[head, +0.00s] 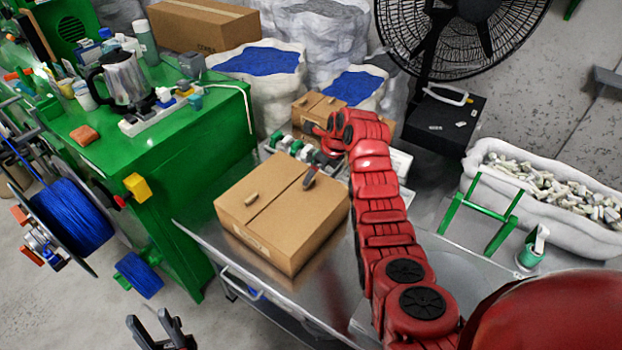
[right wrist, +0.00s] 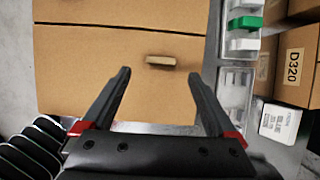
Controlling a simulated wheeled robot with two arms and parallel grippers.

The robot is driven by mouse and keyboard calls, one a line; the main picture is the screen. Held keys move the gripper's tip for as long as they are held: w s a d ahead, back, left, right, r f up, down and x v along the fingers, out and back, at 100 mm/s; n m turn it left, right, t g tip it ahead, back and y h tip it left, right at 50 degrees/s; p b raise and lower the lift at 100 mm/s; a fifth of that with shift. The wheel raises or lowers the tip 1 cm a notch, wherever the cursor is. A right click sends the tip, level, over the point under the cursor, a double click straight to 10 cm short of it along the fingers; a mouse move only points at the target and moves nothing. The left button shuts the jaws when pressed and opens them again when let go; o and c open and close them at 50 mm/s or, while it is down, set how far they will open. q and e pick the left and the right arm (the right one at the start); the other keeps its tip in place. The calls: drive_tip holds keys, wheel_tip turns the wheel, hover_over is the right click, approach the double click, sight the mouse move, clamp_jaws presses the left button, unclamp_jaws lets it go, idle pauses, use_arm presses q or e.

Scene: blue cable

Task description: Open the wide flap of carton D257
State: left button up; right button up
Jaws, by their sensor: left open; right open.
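A closed brown carton (head: 300,222) sits on the metal table; print on its side is too small to read. It also fills much of the right wrist view (right wrist: 75,85). A seam divides its top, and a small tan tab (head: 251,199) stands on it; the tab also shows in the right wrist view (right wrist: 160,61) on the wider panel. My right gripper (right wrist: 160,76) is open and empty above the carton, the tab lying just beyond and between its fingertips. In the head view it is partly hidden by my red arm. My left gripper (head: 158,322) is open and empty at the bottom left, away from the carton.
A carton marked D320 (right wrist: 295,65) stands beside the table's parts rack (right wrist: 235,90). A green bench (head: 215,130) with a kettle is at the left, cable spools (head: 70,215) below it. A white bin (head: 550,190) and a fan are at the right.

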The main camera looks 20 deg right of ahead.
sight(311, 187)
drive_tip(key=shift+x, duration=2.8)
drive_tip(key=shift+w, duration=0.1)
drive_tip(key=shift+c, duration=0.3)
clamp_jaws()
